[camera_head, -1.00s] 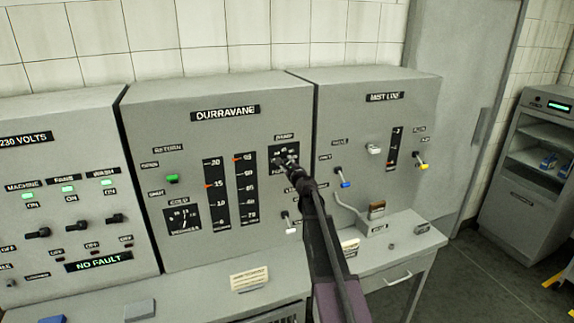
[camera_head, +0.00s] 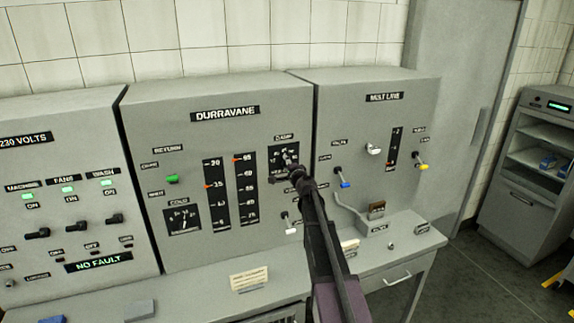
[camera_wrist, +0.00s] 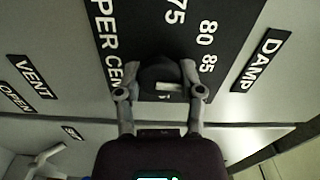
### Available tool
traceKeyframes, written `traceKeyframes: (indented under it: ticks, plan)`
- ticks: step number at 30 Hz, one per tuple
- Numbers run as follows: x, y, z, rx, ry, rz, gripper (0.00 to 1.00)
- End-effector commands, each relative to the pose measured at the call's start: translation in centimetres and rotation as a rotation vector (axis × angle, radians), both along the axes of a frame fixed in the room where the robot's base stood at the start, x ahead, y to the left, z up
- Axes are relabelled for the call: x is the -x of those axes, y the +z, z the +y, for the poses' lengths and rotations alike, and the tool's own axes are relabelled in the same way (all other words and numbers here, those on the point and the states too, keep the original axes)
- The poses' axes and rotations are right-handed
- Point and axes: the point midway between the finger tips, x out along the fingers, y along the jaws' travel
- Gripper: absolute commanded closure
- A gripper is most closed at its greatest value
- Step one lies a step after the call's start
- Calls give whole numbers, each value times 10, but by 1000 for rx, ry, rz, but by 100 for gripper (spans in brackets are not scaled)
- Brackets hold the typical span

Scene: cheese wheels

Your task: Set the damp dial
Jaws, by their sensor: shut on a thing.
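The damp dial (camera_head: 279,154) is a black square plate with white numbers on the Durravane panel, under its label. In the wrist view its plate (camera_wrist: 180,35) shows 75, 80 and 85 and the words "PER CEN". My gripper (camera_head: 290,162) is at the dial and partly covers it. In the wrist view my gripper (camera_wrist: 160,92) is shut on the round black damp knob (camera_wrist: 158,72), one finger on each side. A pale mark shows on the knob's face. The number it points to is hard to tell.
The cold dial (camera_head: 182,218) and two vertical scales (camera_head: 216,195) are left of my gripper. A white-tipped lever (camera_head: 291,224) is just below it, near my arm. The Mist Line panel (camera_head: 360,110) with several levers stands to the right. A desk ledge (camera_head: 200,290) runs below.

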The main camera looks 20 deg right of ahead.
Motion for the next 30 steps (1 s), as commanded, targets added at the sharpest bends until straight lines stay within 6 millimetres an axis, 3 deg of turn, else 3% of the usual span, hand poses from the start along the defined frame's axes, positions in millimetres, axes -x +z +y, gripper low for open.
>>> traceKeyframes:
  ticks: [18, 19, 21, 22, 30]
  plan:
    - [-2, 1, -1, 53, -1, 0, 98]
    - [-2, 1, -1, 53, -1, 0, 41]
    - [-2, 1, 0, 54, -1, 0, 21]
    - [-2, 1, 0, 54, -1, 0, 16]
    - [-1, 0, 0, 54, 0, 0, 16]
